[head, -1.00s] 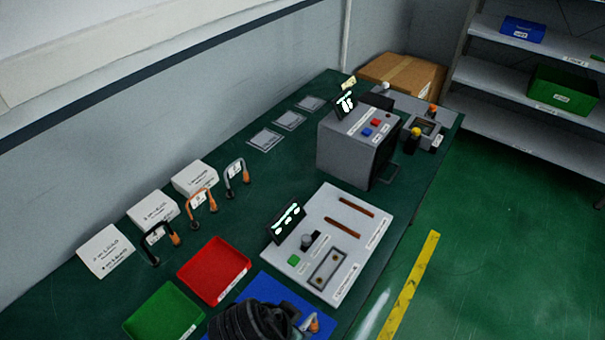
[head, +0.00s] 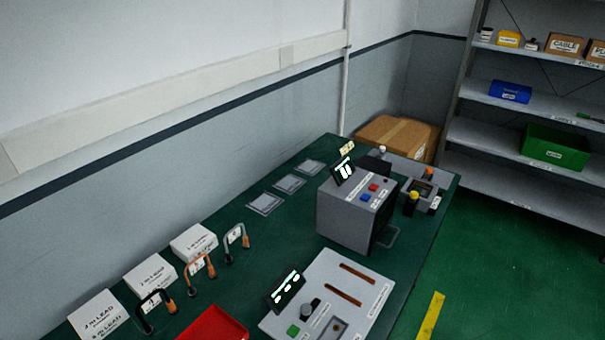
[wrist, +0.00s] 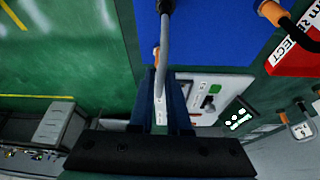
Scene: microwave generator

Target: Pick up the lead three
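In the wrist view my gripper (wrist: 161,100) has its dark fingers close together around the middle of a grey lead (wrist: 165,45). The lead has a white tag between the fingers and an orange end behind it; I cannot read the number. A blue tray (wrist: 215,35) lies beyond the lead; I cannot tell whether they touch. My gripper is out of the head view. There, a black lead (head: 152,299), an orange lead (head: 188,267) and another grey lead (head: 227,239) stand in a row, each with a white tag.
A red tray (head: 213,326) is at the bottom edge. A white panel (head: 290,322) with a display and a grey machine (head: 343,220) are to the right. Shelves (head: 470,150) stand beyond the green floor.

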